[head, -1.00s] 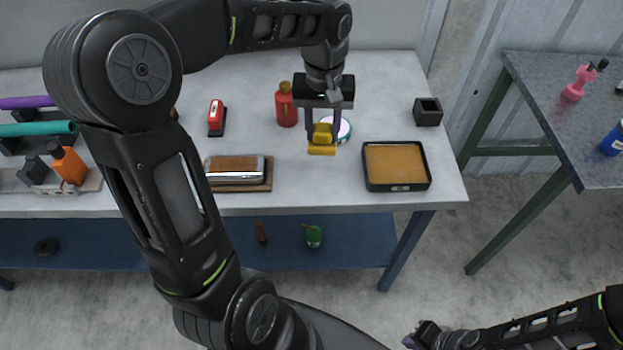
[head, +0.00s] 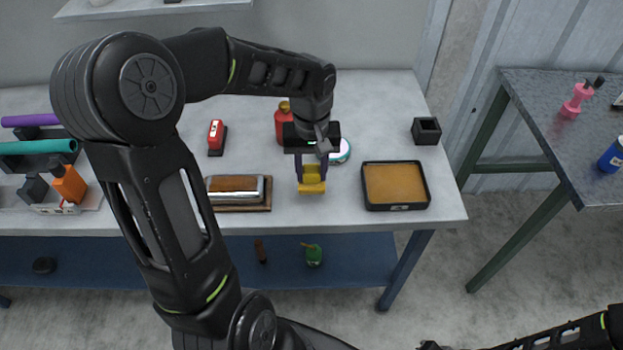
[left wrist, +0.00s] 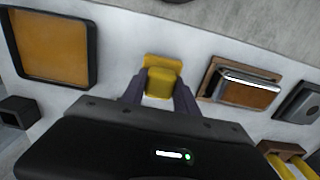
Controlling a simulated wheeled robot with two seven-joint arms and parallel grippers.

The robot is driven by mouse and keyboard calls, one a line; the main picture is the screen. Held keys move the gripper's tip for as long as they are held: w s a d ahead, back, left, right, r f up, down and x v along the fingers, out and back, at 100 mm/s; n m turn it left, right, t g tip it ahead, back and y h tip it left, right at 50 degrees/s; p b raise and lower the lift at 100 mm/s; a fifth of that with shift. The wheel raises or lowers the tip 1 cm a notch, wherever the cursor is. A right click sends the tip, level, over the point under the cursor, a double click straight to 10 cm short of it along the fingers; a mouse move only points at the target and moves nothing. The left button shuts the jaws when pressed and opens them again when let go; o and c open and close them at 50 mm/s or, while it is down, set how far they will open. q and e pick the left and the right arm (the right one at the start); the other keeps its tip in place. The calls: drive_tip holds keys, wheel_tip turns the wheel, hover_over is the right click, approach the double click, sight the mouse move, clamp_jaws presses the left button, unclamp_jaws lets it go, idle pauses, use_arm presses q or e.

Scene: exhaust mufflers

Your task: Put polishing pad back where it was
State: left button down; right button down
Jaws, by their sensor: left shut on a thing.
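A yellow pad with a raised block grip, which I take to be the polishing pad (head: 313,186), is held between the fingers of my left gripper (head: 312,168). My left gripper points down over the grey table, between the wooden block with a metal top and the black tray. In the left wrist view the pad (left wrist: 160,85) shows between the purple fingertips of the gripper (left wrist: 160,88). I cannot tell whether the pad touches the table. Only part of my right arm shows at the bottom right; its gripper is out of the frame.
A black tray with a tan surface (head: 396,184) lies to the right. The wooden block with a metal top (head: 238,190) lies to the left. A red bottle (head: 283,124) and a round tin (head: 342,151) stand behind. A black square holder (head: 426,131) sits at the back right.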

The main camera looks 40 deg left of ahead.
sight(312, 183)
use_arm(q)
drive_tip(key=shift+f, duration=1.85)
drive_tip(key=shift+f, duration=0.25)
drive_tip(key=c, duration=0.9)
unclamp_jaws()
drive_tip(key=shift+r, duration=0.1)
drive_tip(key=shift+r, duration=0.15)
wheel_tip(312, 183, up, 12)
drive_tip(key=shift+r, duration=0.1)
